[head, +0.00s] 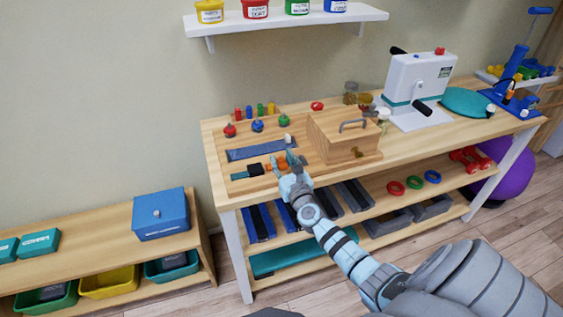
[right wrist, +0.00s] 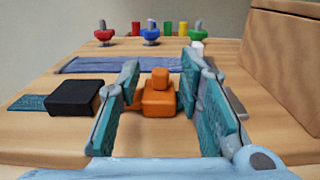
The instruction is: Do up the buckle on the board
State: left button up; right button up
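The board (head: 238,186) lies on the wooden workbench. Its buckle has a black socket (head: 256,169) on a teal strap at the left and an orange tongue with a raised knob to the right. In the right wrist view the black socket (right wrist: 75,97) and orange tongue (right wrist: 158,97) are apart, with bare wood between them. My right gripper (head: 291,163) is low over the board at the orange tongue. Its teal-padded fingers (right wrist: 163,100) are open on either side of the tongue, with space visible to the right. My left gripper is not in view.
A wooden box with a handle (head: 340,137) stands close to the right of my gripper. A blue strip (head: 261,149) and coloured knobs (head: 257,125) lie behind the buckle. A white device (head: 418,80) stands further right.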

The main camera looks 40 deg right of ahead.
jog(key=shift+w+d, duration=0.2)
jog(key=shift+w, duration=0.35)
jog(key=shift+c, duration=0.5)
grip_shut()
jog(key=shift+a, duration=0.1)
